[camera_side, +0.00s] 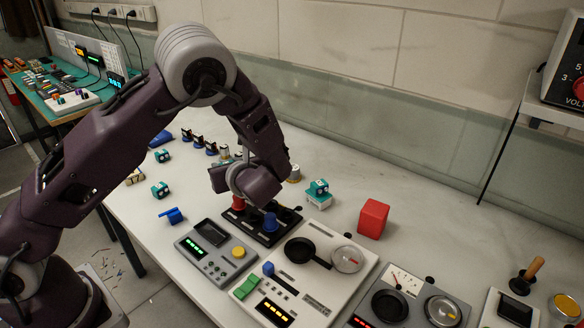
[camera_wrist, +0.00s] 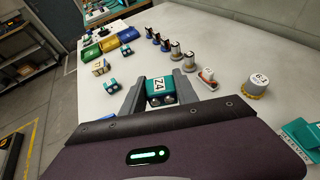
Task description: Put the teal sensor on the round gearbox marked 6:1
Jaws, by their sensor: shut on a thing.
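In the wrist view my gripper (camera_wrist: 160,88) is shut on a teal sensor (camera_wrist: 158,102) with a white label that looks like Z4. The sensor sits between the two grey fingers. The round gearbox marked 6:1 (camera_wrist: 262,79), with a white top and a yellow base, stands upright to the right of the gripper, apart from it. Its top is bare. In the side view what seems to be this gearbox (camera_side: 294,173) stands just behind my wrist.
Several round parts (camera_wrist: 165,45) stand in a row behind. Loose teal sensors (camera_side: 160,189) lie left; control panels (camera_side: 305,270) fill the front.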

